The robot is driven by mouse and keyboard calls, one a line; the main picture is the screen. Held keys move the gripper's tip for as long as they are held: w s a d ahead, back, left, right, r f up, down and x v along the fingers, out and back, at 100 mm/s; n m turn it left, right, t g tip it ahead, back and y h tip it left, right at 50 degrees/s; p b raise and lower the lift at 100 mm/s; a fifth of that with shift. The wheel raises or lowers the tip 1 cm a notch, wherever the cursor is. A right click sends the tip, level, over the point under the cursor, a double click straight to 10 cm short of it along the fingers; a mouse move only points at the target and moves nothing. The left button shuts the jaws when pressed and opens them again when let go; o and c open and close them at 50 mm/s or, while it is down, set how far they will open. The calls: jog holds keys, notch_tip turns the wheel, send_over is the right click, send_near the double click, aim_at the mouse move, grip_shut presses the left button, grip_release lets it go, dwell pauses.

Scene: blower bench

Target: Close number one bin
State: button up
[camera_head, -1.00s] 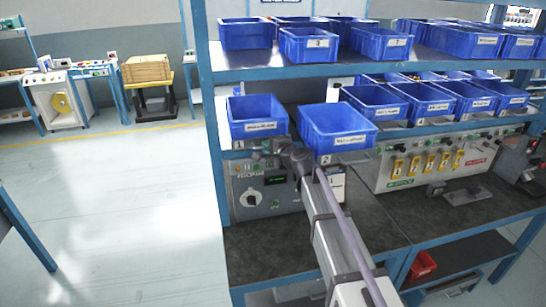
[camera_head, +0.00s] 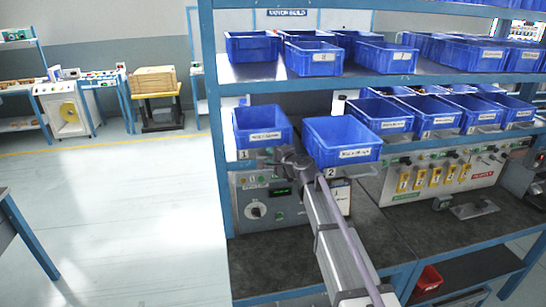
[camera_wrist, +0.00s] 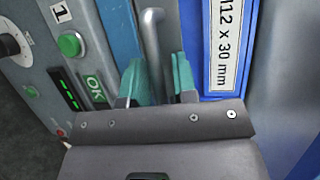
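The number one bin (camera_head: 262,135) is a blue open-topped box with a white label at the left end of the middle shelf, above a plate marked 1. My gripper (camera_head: 280,158) is just below and in front of it, at the lower right of its front. In the wrist view the bin's blue front with its "30 mm" label (camera_wrist: 228,45) is at the right. A grey bar handle (camera_wrist: 152,38) runs between the teal fingers of my gripper (camera_wrist: 160,78). The fingers look apart, with a narrow gap beside the handle. Their contact with it is partly hidden.
The number two bin (camera_head: 342,153) stands close on the right and juts past the shelf edge. A grey control panel (camera_head: 265,205) with knob and buttons is just below. More blue bins (camera_head: 383,120) fill the shelf to the right. The floor at the left is clear.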

jog(key=p+v, duration=0.2)
jog(key=v, duration=0.8)
jog(key=shift+s+d, duration=0.25)
jog(key=shift+s, duration=0.1)
jog(key=s+d+f+n+g+h, duration=0.2)
jog(key=s+f+n+g, duration=0.25)
jog(key=s, duration=0.35)
jog(key=s+d+f+n+g+h, duration=0.2)
jog(key=s+f+n+g, duration=0.3)
jog(key=s, duration=0.3)
jog(key=s+d+f+g+h, duration=0.1)
jog(key=s+d+f+h, duration=0.1)
jog(key=s+d, duration=0.4)
jog(key=s+d+f+n+g+h, duration=0.1)
jog(key=s+d+f+h, duration=0.1)
jog(key=s+d+h, duration=0.2)
jog(key=s+d, duration=0.3)
jog(key=shift+s+f+g, duration=0.25)
jog(key=shift+s+g, duration=0.05)
jog(key=shift+g, duration=0.05)
jog(key=shift+d+n, duration=0.1)
jog(key=shift+n, duration=0.15)
